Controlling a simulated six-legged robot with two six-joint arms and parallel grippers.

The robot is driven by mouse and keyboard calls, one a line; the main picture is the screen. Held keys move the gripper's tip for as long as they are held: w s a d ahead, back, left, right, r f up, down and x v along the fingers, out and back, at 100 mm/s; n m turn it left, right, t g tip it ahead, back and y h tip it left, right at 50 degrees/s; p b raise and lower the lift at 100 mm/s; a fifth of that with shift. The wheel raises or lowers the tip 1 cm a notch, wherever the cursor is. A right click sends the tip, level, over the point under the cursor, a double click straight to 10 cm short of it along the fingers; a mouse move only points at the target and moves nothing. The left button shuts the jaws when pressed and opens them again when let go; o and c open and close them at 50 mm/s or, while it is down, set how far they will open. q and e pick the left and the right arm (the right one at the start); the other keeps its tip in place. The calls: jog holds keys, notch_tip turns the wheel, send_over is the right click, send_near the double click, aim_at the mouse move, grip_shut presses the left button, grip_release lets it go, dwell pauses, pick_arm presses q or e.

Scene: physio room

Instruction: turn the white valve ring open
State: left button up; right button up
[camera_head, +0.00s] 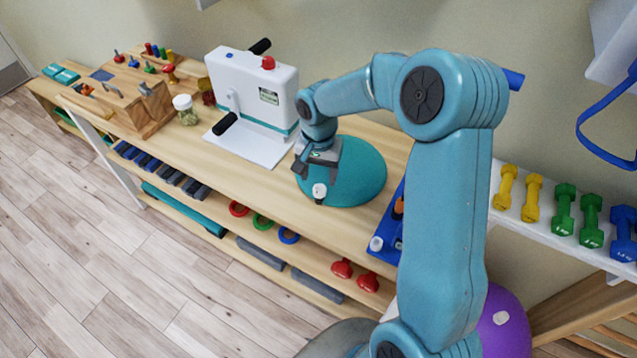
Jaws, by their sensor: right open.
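A teal round cushion (365,180) lies flat on the wooden bench. A small white ring-shaped piece (319,190), which looks like the valve ring, shows at the cushion's front left edge, with a small dark part just below it. My right gripper (317,170) points down over the cushion's left part, just behind the white piece in the picture. Its jaws are open, and nothing shows between them. I cannot tell whether a finger touches the ring. The gripper and wrist hide part of the cushion's left side. My left gripper is not in view.
A white machine with black handles (254,90) stands left of the cushion. A jar (185,109) and a wooden peg box (130,105) are farther left. A blue tray (386,238) lies to the right, partly behind my arm. Dumbbells (562,208) line the right shelf.

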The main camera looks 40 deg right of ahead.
aim_at(319, 187)
notch_tip(319, 187, down, 5)
jog(key=shift+f, duration=0.1)
jog(key=shift+s+d+f, duration=0.1)
jog(key=shift+f, duration=0.1)
jog(key=c, duration=1)
jog(key=shift+c, duration=0.2)
